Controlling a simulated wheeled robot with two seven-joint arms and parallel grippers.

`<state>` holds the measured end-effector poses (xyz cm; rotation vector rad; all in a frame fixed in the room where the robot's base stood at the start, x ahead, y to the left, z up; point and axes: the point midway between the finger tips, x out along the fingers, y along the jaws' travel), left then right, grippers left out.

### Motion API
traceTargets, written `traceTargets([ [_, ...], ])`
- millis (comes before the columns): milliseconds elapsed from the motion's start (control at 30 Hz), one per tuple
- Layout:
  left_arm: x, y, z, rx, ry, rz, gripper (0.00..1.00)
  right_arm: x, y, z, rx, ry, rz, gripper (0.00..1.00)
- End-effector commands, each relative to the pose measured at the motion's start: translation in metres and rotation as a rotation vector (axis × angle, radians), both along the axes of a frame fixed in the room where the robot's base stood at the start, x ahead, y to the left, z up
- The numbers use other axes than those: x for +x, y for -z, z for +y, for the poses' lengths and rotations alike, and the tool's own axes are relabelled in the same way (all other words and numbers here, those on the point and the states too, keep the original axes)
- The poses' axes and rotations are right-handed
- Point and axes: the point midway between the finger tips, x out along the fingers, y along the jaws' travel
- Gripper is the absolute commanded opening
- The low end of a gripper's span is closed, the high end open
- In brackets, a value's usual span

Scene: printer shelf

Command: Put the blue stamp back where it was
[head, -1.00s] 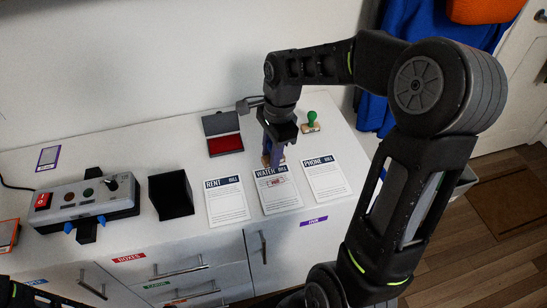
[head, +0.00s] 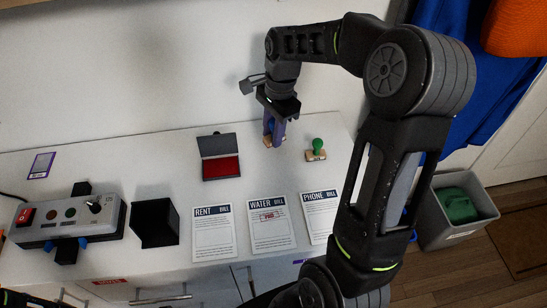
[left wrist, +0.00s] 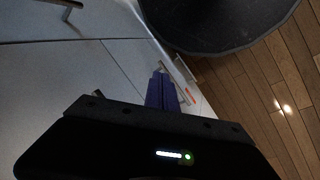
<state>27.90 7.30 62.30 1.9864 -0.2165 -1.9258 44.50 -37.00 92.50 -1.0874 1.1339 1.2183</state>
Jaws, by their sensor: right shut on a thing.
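My right gripper (head: 275,128) points down over the back of the white counter, left of the green stamp (head: 316,149). It is shut on the blue stamp (head: 267,141); the gripper hides most of it, and its wooden base shows below. I cannot tell whether the base touches the counter. The open red ink pad (head: 220,167) lies to the left. The water bill (head: 271,228) in front bears a red mark. My left gripper (left wrist: 162,92) shows in the left wrist view with its purple fingers together, empty, near the cabinet front.
The rent bill (head: 213,234) and phone bill (head: 320,213) flank the water bill. A black open box (head: 155,224) and a grey button panel (head: 68,226) stand to the left. A grey bin (head: 455,228) stands on the floor at right.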

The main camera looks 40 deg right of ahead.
Motion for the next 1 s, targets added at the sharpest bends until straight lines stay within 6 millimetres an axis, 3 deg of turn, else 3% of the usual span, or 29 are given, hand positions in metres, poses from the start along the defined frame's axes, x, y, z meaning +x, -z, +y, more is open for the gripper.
traceTargets([
  [267, 0.0, -0.005, 0.0, 0.0, 0.0, 0.0, 0.0, -0.001, 0.046, 0.001, 0.002, -0.001, 0.004, 0.01],
  [667, 0.0, -0.005, 0.0, 0.0, 0.0, 0.0, 0.0, 0.0, 0.054, 0.0, 0.001, 0.0, 0.001, 0.01],
  [1000, 0.0, -0.008, 0.0, 0.0, 0.0, 0.0, 0.0, -0.001, 0.089, 0.0, 0.0, 0.0, 0.002, 0.01],
])
